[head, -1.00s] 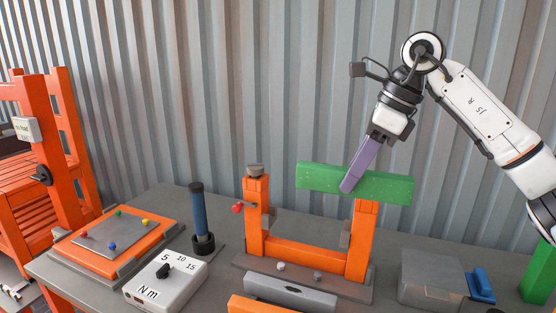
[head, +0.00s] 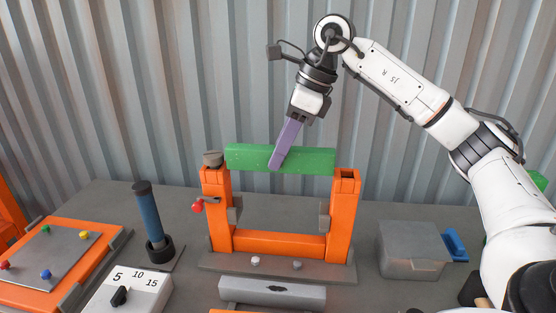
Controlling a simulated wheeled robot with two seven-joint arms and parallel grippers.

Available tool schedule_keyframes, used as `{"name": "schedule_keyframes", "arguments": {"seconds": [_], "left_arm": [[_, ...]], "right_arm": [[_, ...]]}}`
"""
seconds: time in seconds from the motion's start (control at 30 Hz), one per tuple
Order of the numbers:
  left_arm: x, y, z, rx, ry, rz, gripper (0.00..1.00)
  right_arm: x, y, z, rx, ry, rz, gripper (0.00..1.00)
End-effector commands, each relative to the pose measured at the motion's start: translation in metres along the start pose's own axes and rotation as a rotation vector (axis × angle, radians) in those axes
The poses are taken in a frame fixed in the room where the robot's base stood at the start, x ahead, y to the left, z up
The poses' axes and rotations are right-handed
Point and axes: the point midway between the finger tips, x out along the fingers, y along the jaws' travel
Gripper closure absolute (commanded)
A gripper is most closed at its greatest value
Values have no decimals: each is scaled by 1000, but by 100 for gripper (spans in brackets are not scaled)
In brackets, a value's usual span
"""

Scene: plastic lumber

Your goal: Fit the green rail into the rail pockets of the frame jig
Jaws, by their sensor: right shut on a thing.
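The green rail (head: 312,161) is a long speckled bar, held roughly level across the top of the frame jig. My right gripper (head: 279,158), with purple fingers, is shut on the rail near its middle. The frame jig (head: 279,245) has two orange uprights and an orange bottom bar on a grey base. The rail spans between the left upright (head: 216,205) and the right upright (head: 341,215), at about the height of their tops. I cannot tell whether it touches them or hangs behind them. My left gripper is not in view.
A blue-handled driver (head: 150,220) stands left of the jig. A torque box (head: 130,293) and an orange tray (head: 48,262) lie at the front left. A grey bin (head: 412,250) with a blue handle sits right. A grey block (head: 272,291) lies in front.

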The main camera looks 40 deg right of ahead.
Motion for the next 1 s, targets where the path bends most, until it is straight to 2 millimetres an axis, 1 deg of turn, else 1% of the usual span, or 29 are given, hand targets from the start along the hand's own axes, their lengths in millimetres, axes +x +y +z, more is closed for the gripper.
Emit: {"name": "schedule_keyframes", "arguments": {"seconds": [0.1, 0.2, 0.33, 0.73, 1.0], "left_arm": [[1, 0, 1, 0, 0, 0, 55], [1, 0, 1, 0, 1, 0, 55], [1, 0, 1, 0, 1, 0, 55], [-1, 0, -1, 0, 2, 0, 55], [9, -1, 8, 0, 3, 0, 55]], "right_arm": [[14, 0, -6, -1, 0, -1, 100], [20, 0, -8, 0, -2, -2, 100], [22, 0, -9, 0, -3, -2, 100], [21, 0, -9, 0, -3, -1, 100], [38, 0, -16, 0, -4, -2, 100]]}}
